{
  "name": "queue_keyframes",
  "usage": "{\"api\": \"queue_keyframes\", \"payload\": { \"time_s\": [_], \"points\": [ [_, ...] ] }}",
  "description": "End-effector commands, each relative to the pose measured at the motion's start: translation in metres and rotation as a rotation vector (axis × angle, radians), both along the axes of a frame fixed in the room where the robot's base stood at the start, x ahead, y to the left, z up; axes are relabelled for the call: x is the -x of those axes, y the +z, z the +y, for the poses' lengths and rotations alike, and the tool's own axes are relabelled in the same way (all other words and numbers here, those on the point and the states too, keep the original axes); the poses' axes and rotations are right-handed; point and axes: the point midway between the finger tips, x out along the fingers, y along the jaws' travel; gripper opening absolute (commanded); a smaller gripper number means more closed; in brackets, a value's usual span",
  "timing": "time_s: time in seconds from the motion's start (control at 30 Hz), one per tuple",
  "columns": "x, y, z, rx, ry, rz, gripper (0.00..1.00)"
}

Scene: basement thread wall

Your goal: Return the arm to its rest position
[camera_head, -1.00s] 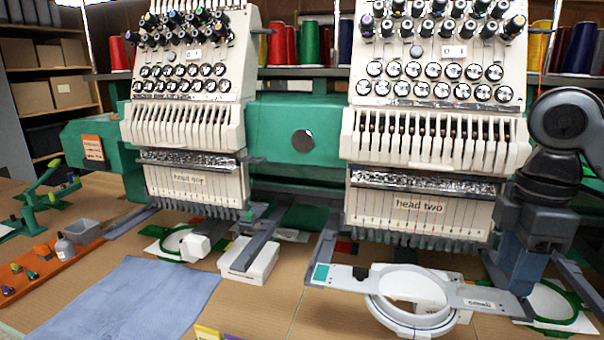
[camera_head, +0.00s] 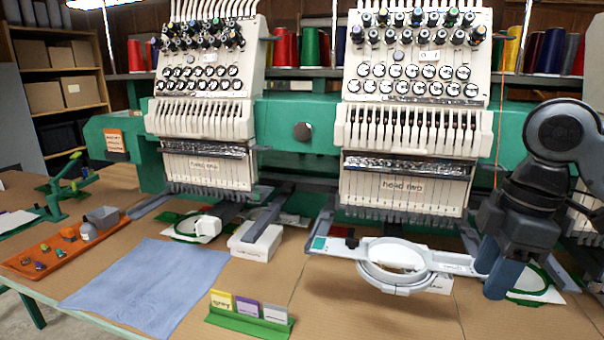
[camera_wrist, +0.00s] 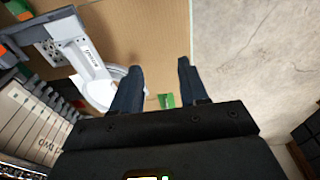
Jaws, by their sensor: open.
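My gripper (camera_head: 490,268) is at the right of the head view, pointing down with its blue-grey fingers, beside the right end of the white hoop frame (camera_head: 455,262). In the wrist view my gripper (camera_wrist: 160,80) has its two fingers apart with nothing between them. The round white hoop (camera_head: 397,278) sits on its arms below the sewing head marked "head two" (camera_head: 402,190). The hoop also shows in the wrist view (camera_wrist: 98,92), left of the fingers. I cannot tell from these views how far my fingertips are from the frame.
A green holder (camera_head: 250,322) with cards stands at the table's front. A blue cloth (camera_head: 150,285), an orange tray (camera_head: 65,255) and a white box (camera_head: 256,243) lie left. A green hoop (camera_head: 530,280) lies behind my gripper. Bare brown table (camera_head: 350,315) shows in front.

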Motion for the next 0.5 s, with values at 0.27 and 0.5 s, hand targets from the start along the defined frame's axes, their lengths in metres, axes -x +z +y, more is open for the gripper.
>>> {"api": "queue_keyframes", "payload": {
  "time_s": [0.27,0.5],
  "points": [
    [-0.012,-0.013,0.053,-0.167,-0.012,-0.09,0.44],
    [-0.023,-0.021,0.123,-0.42,-0.067,-0.207,0.44]
  ]
}}
